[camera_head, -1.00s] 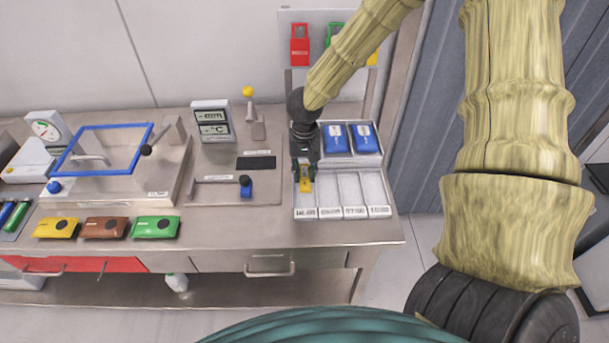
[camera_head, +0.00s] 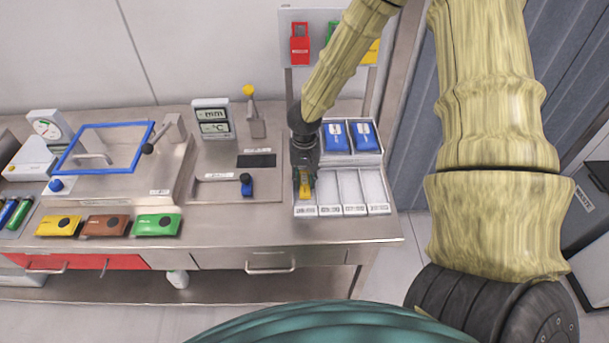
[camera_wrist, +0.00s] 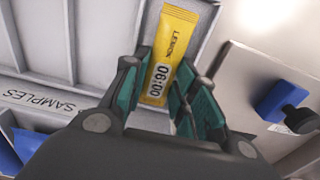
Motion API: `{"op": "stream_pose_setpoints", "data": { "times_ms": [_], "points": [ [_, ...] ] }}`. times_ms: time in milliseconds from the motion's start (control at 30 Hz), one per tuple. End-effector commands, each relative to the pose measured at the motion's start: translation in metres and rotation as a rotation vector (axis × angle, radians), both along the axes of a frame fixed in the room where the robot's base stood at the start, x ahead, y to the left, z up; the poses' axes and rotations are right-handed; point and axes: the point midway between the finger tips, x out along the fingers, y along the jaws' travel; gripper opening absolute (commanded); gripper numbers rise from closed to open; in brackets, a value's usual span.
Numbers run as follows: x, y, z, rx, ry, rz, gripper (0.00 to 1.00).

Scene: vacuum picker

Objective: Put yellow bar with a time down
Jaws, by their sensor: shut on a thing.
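The yellow bar (camera_wrist: 166,50) shows the words "LEMON" and "06:00" in the wrist view. My gripper (camera_wrist: 160,95) is shut on it, with a teal finger on each side. In the head view the yellow bar (camera_head: 305,189) is in or just over the leftmost compartment of the white tray (camera_head: 330,211). My gripper (camera_head: 304,172) points down there and hides part of the bar. I cannot tell whether the bar touches the compartment floor.
The tray's other front compartments look empty. Blue packets (camera_head: 350,137) lie behind them. A lever with a blue part (camera_head: 247,187) stands left of the tray. Yellow, brown and green pouches (camera_head: 157,225) lie along the table front. A display (camera_head: 212,118) stands at the back.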

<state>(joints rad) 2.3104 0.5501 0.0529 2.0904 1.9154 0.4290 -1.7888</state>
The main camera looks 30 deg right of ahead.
Motion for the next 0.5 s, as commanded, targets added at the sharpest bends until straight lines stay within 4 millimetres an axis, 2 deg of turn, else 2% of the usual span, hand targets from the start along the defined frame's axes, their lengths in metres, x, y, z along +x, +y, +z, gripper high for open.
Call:
{"op": "stream_pose_setpoints", "data": {
  "times_ms": [300,333,433,500],
  "points": [
    [0.0003,-0.0002,-0.0049,0.0,-0.001,0.0,0.04],
    [0.0003,-0.0002,-0.005,0.0,-0.001,0.0,0.31],
    [0.0001,-0.0002,-0.005,-0.001,-0.001,0.0,0.49],
    [0.0001,-0.0002,-0.0049,-0.001,-0.001,0.0,0.49]
  ]
}}
